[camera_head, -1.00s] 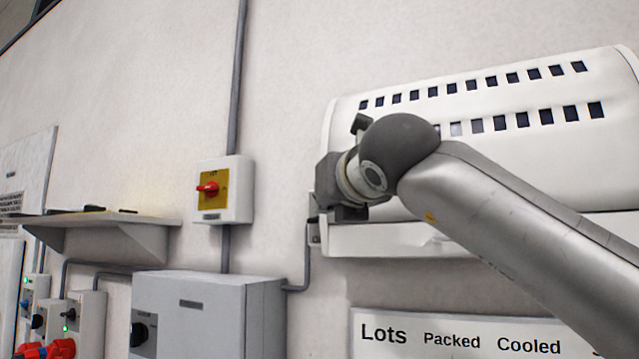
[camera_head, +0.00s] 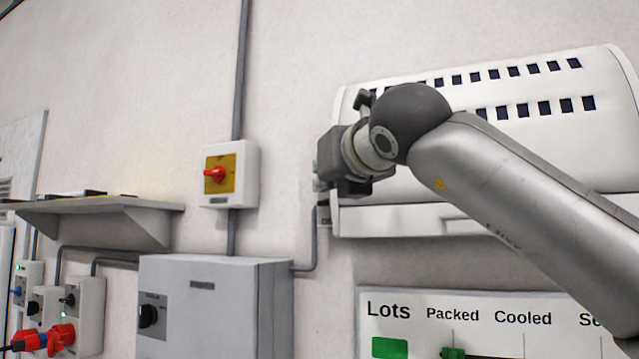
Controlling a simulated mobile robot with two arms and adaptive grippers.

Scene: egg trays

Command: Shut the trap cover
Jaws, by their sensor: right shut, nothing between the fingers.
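The white trap (camera_head: 425,222) hangs on the wall at the right. Its curved cover (camera_head: 590,150) has two rows of dark slots. My right arm crosses in front of it and hides much of its lower middle. My right gripper (camera_head: 324,172) is at the left end of the trap, near the cover's lower left edge. It is shut and empty; its fingertips are mostly hidden, and I cannot tell if it touches the cover. I cannot tell whether the cover stands slightly ajar. My left gripper is out of view.
A yellow switch box with a red knob (camera_head: 216,174) is on the wall left of the trap. A grey cabinet (camera_head: 228,310) is below it, with a shelf (camera_head: 110,205) farther left. A lots board (camera_head: 475,300) is under the trap. The wall between switch and trap is clear.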

